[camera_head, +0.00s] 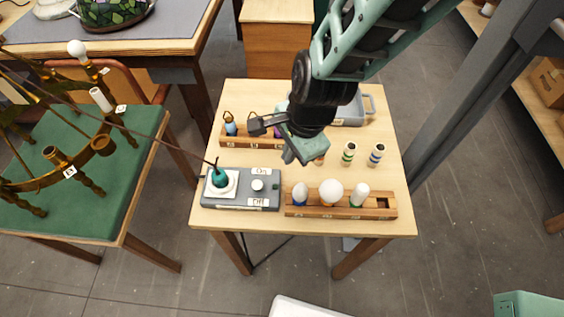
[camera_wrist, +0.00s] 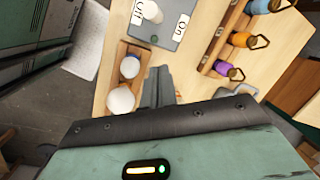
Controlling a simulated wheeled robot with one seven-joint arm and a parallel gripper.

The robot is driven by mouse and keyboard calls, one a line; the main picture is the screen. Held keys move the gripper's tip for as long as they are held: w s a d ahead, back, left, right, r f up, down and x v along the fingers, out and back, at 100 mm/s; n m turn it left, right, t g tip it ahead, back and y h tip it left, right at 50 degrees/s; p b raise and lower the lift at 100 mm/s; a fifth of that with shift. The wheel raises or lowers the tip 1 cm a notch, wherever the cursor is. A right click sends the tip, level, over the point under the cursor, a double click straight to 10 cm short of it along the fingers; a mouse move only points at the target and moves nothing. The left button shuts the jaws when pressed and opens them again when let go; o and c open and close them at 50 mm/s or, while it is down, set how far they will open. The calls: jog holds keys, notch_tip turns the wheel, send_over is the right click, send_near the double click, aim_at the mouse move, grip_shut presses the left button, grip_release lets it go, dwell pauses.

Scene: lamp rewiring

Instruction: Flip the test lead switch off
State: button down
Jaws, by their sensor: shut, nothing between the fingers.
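The grey switch box (camera_head: 240,204) sits at the front left of the small wooden table. Its white round switch (camera_head: 258,185) stands between the "On" label at the back and the "Off" label at the front; I cannot tell which way it is set. A teal plug (camera_head: 219,178) with a brown lead sits in the white socket left of the switch. My gripper (camera_head: 303,157) is shut and empty, above the table, right of and behind the box, apart from the switch.
A wooden rack (camera_head: 340,211) with several white bulbs stands right of the box. Behind it is another rack (camera_head: 237,141) with coloured pieces. Two striped cylinders stand at right, and a grey tray (camera_head: 350,116) behind. A brass chandelier (camera_head: 60,165) rests on the green-topped table at left.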

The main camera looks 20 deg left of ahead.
jog(key=shift+s+b+v, duration=0.15)
jog(key=shift+s+v, duration=0.1)
jog(key=shift+v, duration=1.05)
jog(key=shift+s+b+v, duration=0.15)
jog(key=shift+s+v, duration=0.05)
jog(key=shift+v, duration=1.05)
jog(key=shift+d, duration=0.2)
jog(key=s+d+r+n+b, duration=0.1)
jog(key=s+d+r+n, duration=0.1)
jog(key=d+n, duration=0.3)
jog(key=s+d+r+n+h+b, duration=0.1)
jog(key=s+d+n, duration=0.3)
jog(key=d, duration=0.5)
jog(key=s+d+r+n+b, duration=0.2)
jog(key=s+d+n, duration=0.2)
jog(key=d+n, duration=0.3)
jog(key=shift+d+r+h, duration=0.35)
jog(key=shift+d+h, duration=0.05)
jog(key=shift+a, duration=0.1)
